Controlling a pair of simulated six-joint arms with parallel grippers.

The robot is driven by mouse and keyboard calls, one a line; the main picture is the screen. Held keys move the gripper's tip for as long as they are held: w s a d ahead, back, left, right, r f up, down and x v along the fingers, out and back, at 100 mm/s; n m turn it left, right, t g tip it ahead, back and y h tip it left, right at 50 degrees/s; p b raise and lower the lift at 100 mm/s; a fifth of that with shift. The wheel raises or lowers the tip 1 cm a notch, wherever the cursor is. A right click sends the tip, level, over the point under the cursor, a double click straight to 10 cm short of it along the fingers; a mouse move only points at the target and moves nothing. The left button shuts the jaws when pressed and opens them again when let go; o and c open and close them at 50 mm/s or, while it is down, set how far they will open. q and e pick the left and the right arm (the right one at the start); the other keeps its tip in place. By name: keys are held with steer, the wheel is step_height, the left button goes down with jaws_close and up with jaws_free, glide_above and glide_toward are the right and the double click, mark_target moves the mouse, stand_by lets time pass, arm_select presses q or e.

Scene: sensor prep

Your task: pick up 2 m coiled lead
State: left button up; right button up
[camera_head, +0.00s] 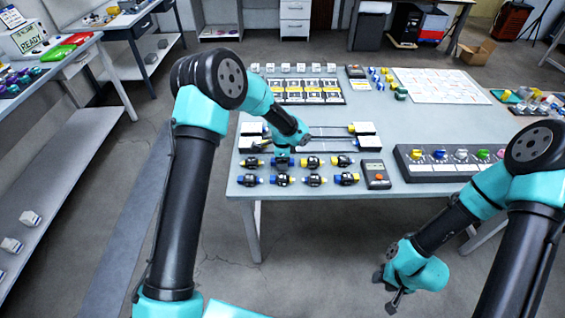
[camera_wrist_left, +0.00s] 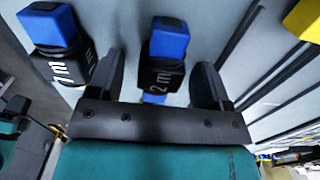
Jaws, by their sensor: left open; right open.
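The 2 m coiled lead (camera_wrist_left: 164,62) is a black coil marked "2 m" with blue ends, seen in the left wrist view. My left gripper (camera_wrist_left: 165,88) is open, with one finger on each side of this lead; I cannot tell whether either touches it. In the head view my left arm reaches over the coiled leads on the table, and its fingertips are hard to make out. My right gripper (camera_head: 388,290) is open and empty, low in front of the table's near edge.
Another coiled lead (camera_wrist_left: 66,50) lies close to the left finger. White blocks with dark rods (camera_head: 361,129) lie behind. A grey panel (camera_head: 451,168) with coloured knobs stands right.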

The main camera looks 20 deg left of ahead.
arm_select(q)
steer(key=shift+c, duration=0.3)
steer(key=c, duration=1)
steer(key=shift+r, duration=0.1)
steer(key=shift+r, duration=1.4)
steer(key=shift+s+r, duration=0.15)
steer(key=shift+r, duration=0.2)
steer(key=s+d, duration=0.1)
steer(key=s, duration=0.4)
steer(key=s+d+r, duration=0.1)
steer(key=s+d, duration=0.1)
steer(key=s, duration=0.3)
steer(key=s+d, duration=0.1)
steer(key=s, duration=0.4)
steer(key=shift+s+d+r, duration=0.1)
steer(key=shift+d+r, duration=0.05)
